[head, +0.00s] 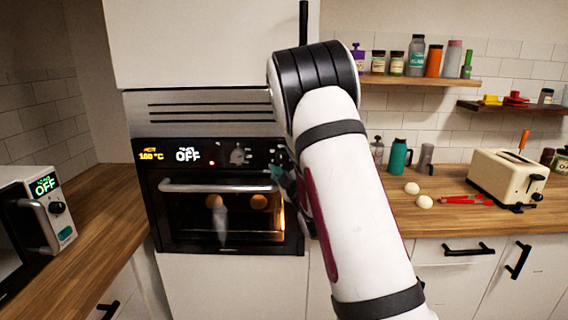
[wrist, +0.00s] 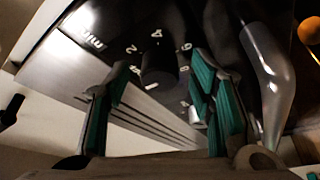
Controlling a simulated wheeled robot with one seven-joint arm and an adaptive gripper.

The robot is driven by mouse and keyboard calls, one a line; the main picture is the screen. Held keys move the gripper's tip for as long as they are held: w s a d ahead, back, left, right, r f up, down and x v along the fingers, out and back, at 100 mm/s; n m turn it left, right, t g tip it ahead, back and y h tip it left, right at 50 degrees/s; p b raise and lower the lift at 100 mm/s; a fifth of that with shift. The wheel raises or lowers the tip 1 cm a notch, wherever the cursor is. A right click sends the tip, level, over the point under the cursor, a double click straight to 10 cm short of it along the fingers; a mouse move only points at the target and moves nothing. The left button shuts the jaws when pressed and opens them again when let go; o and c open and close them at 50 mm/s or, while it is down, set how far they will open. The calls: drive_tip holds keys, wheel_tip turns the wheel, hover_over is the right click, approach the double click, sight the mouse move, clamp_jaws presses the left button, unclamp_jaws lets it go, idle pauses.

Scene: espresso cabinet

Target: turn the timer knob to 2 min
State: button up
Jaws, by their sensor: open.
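The timer knob (wrist: 158,66) is black and round, on a black panel with pale numbers around it, in the wrist view. A white mark shows at its lower edge, on the side away from the number 4. My gripper (wrist: 160,88) has teal-padded fingers spread apart, one on each side of the knob; I cannot tell whether they touch it. In the head view, the oven (head: 223,247) has a lit display reading OFF (head: 187,155). My gripper (head: 282,178) is at the panel's right end there, mostly hidden by my arm, and the knob is hard to see.
The oven's handle bar (head: 220,187) runs below the panel; a metal handle (wrist: 268,75) is close to the right finger in the wrist view. A microwave (head: 35,220) stands left. A toaster (head: 505,178) and bottles are on the right counter.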

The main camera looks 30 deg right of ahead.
drive_tip(key=c, duration=1.2)
drive_tip(key=shift+o, duration=0.2)
drive_tip(key=shift+f, duration=0.1)
